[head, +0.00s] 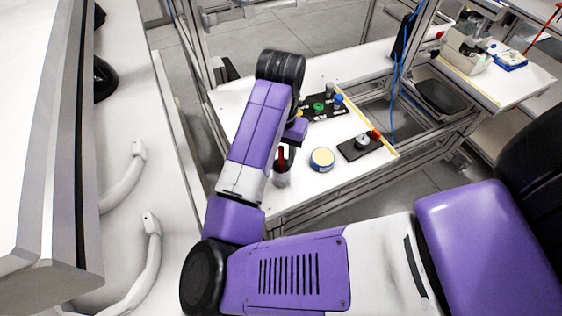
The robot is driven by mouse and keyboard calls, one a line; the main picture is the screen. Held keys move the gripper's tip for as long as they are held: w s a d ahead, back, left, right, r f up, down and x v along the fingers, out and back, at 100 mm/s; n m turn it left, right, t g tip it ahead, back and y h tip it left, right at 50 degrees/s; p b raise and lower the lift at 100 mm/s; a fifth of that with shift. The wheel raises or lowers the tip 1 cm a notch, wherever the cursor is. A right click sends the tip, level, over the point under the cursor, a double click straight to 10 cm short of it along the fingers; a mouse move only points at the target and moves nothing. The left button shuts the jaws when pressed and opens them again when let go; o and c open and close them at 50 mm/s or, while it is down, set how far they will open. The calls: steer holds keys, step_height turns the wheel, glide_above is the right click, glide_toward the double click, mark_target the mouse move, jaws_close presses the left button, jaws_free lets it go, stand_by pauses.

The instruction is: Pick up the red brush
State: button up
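A dark red upright piece (282,157), which may be the red brush, shows just right of my forearm, above a small greyish, partly clear container (281,179) on the white table. Whether it stands in the container cannot be made out. My purple forearm reaches over the table and covers part of this spot. A purple part of my wrist (295,130) shows just above the red piece. My gripper's fingers are hidden or too small to make out, so I cannot tell whether they are open or touch anything.
The white table (310,196) also bears a round blue tin with a cream top (321,159), a black board with coloured knobs (322,108), and a dark plate (360,147) with a metal part and a red-orange piece (374,135). Metal frame posts stand around it.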

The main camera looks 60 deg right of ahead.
steer(key=shift+f, duration=0.9)
jaws_close()
step_height(320, 180, up, 20)
steer(key=p, duration=0.1)
